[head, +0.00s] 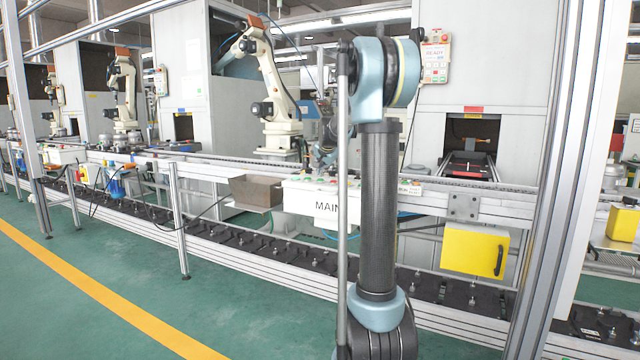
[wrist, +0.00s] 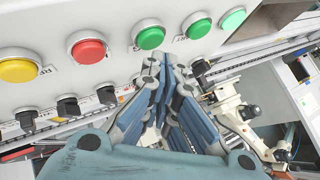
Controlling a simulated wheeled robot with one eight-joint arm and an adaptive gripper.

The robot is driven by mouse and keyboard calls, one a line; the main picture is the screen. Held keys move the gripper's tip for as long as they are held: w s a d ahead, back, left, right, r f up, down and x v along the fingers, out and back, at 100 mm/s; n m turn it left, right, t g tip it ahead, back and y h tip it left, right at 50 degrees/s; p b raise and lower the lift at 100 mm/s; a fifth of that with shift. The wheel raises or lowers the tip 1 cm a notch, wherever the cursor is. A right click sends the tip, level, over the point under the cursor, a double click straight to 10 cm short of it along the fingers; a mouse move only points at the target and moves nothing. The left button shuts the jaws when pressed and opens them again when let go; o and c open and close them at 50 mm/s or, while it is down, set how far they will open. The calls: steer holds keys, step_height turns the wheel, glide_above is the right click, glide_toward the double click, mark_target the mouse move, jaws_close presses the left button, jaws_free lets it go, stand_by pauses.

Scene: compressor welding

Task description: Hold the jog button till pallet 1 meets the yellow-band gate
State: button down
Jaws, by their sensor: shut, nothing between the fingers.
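My gripper (wrist: 163,68) is shut and empty in the wrist view. Its fingertips show just below the leftmost green button (wrist: 150,36); I cannot tell if they touch the panel. Two more green buttons (wrist: 197,25) (wrist: 232,19) are to the right, a red button (wrist: 87,47) and a yellow button (wrist: 17,67) to the left. I cannot read which is the jog button. In the head view the white control box (head: 310,198) marked MAIN is partly behind my arm. I cannot make out pallet 1 or the yellow-band gate with certainty.
A conveyor rail (head: 215,168) runs behind the box, past grey booths. A white robot arm (head: 275,90) stands behind the rail. A yellow box (head: 470,250) hangs at right. Black selector switches (wrist: 68,106) sit below the buttons. The green floor at front left is clear.

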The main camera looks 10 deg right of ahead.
steer(key=shift+f, duration=0.7)
stand_by(0.8)
steer(key=shift+r, duration=0.15)
stand_by(1.5)
steer(key=shift+r, duration=0.7)
steer(key=shift+r, duration=2.55)
